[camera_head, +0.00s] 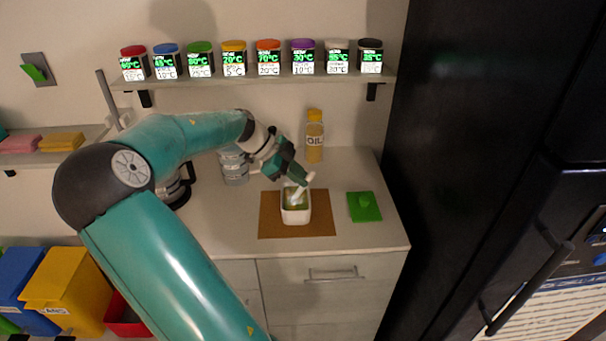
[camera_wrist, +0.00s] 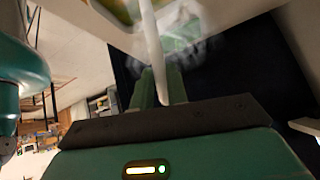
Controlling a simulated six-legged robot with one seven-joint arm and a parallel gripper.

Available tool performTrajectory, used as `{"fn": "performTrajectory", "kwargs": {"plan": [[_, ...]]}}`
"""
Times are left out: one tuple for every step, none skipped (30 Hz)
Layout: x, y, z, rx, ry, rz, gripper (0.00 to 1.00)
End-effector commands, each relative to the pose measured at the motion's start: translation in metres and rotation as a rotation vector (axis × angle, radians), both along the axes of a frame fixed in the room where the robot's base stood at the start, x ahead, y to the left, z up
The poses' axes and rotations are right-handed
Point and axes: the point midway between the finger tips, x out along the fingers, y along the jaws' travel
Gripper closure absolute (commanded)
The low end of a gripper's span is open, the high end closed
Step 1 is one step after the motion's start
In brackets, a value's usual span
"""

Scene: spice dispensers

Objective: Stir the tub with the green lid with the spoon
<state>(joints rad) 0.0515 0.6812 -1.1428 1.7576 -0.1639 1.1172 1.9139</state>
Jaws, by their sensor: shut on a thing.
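The white tub (camera_head: 296,216) stands open on a brown mat (camera_head: 325,225) on the counter. Its contents look yellow-green. The green lid (camera_head: 364,207) lies flat on the counter to the right of the mat. My gripper (camera_head: 303,181) is above the tub, shut on the pale spoon (camera_head: 298,194). The spoon is tilted and its lower end reaches into the tub's opening; its tip is hidden. In the wrist view the spoon (camera_wrist: 152,45) passes between my fingers (camera_wrist: 159,88), with the tub's rim at the top and pale steam around.
An oil bottle (camera_head: 314,137) stands at the back of the counter, and a grey jar (camera_head: 235,167) is left of the mat. A shelf (camera_head: 270,78) above holds several spice dispensers. A black fridge (camera_head: 470,130) bounds the right side.

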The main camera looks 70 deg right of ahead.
Motion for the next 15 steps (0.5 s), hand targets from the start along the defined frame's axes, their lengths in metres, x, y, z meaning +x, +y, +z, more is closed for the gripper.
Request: {"fn": "performTrajectory", "kwargs": {"plan": [[-0.0056, 0.0018, 0.0006, 0.000, 0.000, -0.003, 1.00], [-0.0086, 0.0010, 0.0005, 0.000, 0.000, -0.004, 1.00], [-0.0105, 0.0001, 0.0003, 0.000, 0.001, -0.003, 1.00], [-0.0084, -0.0027, 0.0003, -0.002, 0.001, -0.002, 1.00], [-0.0072, -0.0043, 0.0005, -0.002, 0.001, -0.002, 1.00], [-0.0066, -0.0056, 0.0004, -0.002, 0.001, -0.003, 1.00], [-0.0064, -0.0062, 0.0003, -0.002, 0.001, -0.003, 1.00], [-0.0062, -0.0066, 0.0003, -0.001, 0.000, -0.003, 1.00], [-0.0060, -0.0068, 0.0002, -0.001, 0.000, -0.004, 1.00], [-0.0060, -0.0069, 0.0003, -0.001, 0.000, -0.004, 1.00], [-0.0060, -0.0069, 0.0003, 0.000, -0.001, -0.004, 1.00], [-0.0059, -0.0069, 0.0003, 0.000, 0.000, -0.003, 1.00], [-0.0059, -0.0069, 0.0003, 0.000, 0.000, -0.003, 1.00], [-0.0059, -0.0069, 0.0003, -0.001, 0.000, -0.002, 1.00], [-0.0057, -0.0069, 0.0003, -0.001, 0.000, -0.002, 1.00]]}}
